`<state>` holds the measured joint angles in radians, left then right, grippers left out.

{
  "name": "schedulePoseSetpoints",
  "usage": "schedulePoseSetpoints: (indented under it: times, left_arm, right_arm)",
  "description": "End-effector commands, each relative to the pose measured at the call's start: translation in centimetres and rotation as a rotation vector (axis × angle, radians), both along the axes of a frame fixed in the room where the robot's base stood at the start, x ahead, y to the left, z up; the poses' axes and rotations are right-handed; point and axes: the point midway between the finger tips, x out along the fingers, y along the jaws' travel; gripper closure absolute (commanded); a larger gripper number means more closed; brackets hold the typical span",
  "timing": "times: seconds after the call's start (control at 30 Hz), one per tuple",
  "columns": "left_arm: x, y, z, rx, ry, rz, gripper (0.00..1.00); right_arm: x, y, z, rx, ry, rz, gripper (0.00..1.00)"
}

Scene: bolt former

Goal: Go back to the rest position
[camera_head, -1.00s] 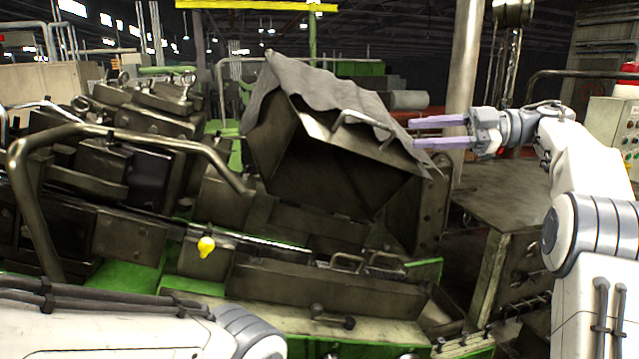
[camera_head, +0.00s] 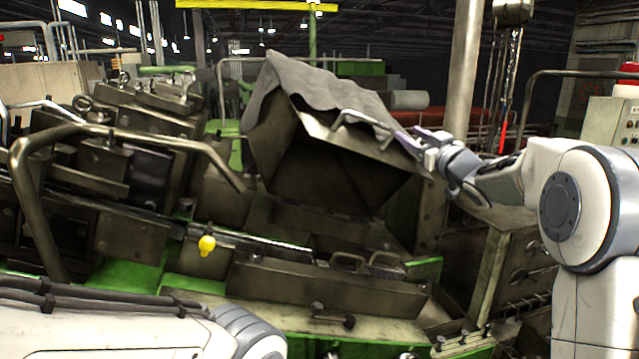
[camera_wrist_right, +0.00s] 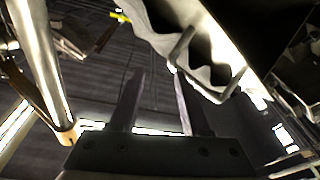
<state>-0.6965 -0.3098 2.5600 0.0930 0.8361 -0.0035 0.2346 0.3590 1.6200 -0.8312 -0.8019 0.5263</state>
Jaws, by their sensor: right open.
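My right gripper (camera_head: 408,137) is at the right edge of the raised metal cover (camera_head: 322,112) in the head view, close to the cover's handle (camera_head: 362,121). In the right wrist view its two fingers (camera_wrist_right: 158,98) are apart with nothing between them. The handle (camera_wrist_right: 205,62) and the wavy edge of the cover show above and right of the fingers there. Whether a finger touches the cover cannot be told. My left arm shows only as a white link at the lower left; its gripper is out of view.
The bolt former's green and grey bed (camera_head: 325,285) fills the front. A bent pipe rail (camera_head: 130,137) stands at the left. A pale post (camera_head: 463,75) rises behind my right gripper. A control box (camera_head: 612,120) stands at the far right.

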Motion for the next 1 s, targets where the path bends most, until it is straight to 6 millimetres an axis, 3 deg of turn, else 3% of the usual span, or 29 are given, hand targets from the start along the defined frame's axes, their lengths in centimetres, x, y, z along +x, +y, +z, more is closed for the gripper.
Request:
schedulePoseSetpoints:
  times: [0.1, 0.17, 0.3, 0.4, 0.6, 0.83, 0.9, 1.0]
  left_arm:
    - [0.0, 0.0, 0.0, 0.000, 0.000, 0.000, 0.50]
    - [0.0, 0.0, 0.0, 0.000, 0.000, 0.000, 0.50]
    - [0.0, 0.0, 0.0, 0.000, 0.000, 0.000, 0.50]
    - [0.0, 0.0, 0.0, 0.000, 0.000, 0.000, 0.50]
    - [0.0, 0.0, 0.0, 0.000, 0.000, 0.000, 0.50]
    - [0.0, 0.0, 0.0, 0.000, 0.000, 0.000, 0.50]
    - [0.0, 0.0, -2.5, -0.001, -0.001, 0.000, 0.50]
    - [0.0, 0.0, -4.7, 0.001, 0.001, 0.001, 0.50]
  right_arm:
    - [-2.4, -1.0, -8.6, 0.036, 0.285, -0.194, 0.53]
    - [-4.4, -1.4, -12.8, 0.039, 0.424, -0.264, 0.53]
    - [-10.8, -1.2, -21.4, 0.027, 0.734, -0.368, 0.53]
    - [-16.3, -0.5, -26.5, 0.012, 0.941, -0.407, 0.53]
    - [-26.2, 1.0, -32.9, -0.018, 1.264, -0.427, 0.53]
    - [-35.6, 2.8, -36.6, -0.042, 1.539, -0.406, 0.53]
    - [-36.0, 4.6, -38.5, -0.084, 1.541, -0.358, 0.53]
    - [-37.0, 6.7, -39.8, -0.140, 1.552, -0.296, 0.53]
